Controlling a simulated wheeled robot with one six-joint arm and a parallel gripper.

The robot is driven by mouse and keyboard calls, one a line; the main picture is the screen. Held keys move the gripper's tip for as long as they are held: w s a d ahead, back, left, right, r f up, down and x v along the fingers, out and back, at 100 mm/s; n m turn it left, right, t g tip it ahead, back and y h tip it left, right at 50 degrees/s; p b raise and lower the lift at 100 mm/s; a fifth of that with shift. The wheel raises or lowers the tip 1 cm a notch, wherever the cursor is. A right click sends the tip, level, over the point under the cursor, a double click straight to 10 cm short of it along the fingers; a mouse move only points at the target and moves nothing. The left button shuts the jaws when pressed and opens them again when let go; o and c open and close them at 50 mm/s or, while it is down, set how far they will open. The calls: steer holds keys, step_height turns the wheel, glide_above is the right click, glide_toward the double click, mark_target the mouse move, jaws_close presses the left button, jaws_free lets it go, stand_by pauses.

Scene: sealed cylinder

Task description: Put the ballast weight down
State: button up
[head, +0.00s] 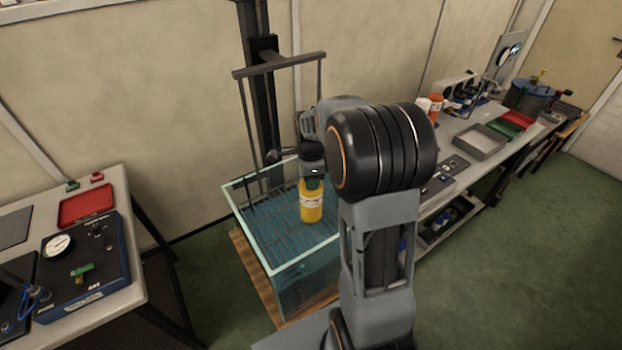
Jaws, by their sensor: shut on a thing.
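My gripper (314,180) points down over the glass-walled water tank (290,262), left of my arm's large dark joint. It is shut on the dark top of a yellow cylinder (312,206) with a pale label. The cylinder hangs upright within the tank's outline. I cannot tell whether its lower end touches the water or anything below. No other thing shows that I can tell to be the ballast weight. The fingertips are small and partly hidden by the wrist.
A dark frame (280,65) with thin rods stands at the tank's back. A left bench holds a red tray (86,205) and a blue gauge panel (85,265). A long right bench holds a grey tray (481,142) and other items. Green floor is clear at lower right.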

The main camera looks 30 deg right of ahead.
steer(key=shift+s+f, duration=0.2)
steer(key=shift+f, duration=0.45)
steer(key=o, duration=0.9)
steer(key=shift+o, duration=0.2)
step_height(320, 180, up, 13)
steer(key=s+a+f+n+t, duration=0.1)
steer(key=s+a+n, duration=0.3)
steer(key=s+n, duration=0.4)
steer(key=s+a+f+n+t, duration=0.1)
steer(key=s+a+n+t, duration=0.2)
steer(key=n, duration=1)
steer(key=shift+s+a+f, duration=0.25)
steer(key=shift+s+a, duration=0.9)
steer(key=shift+s, duration=1.2)
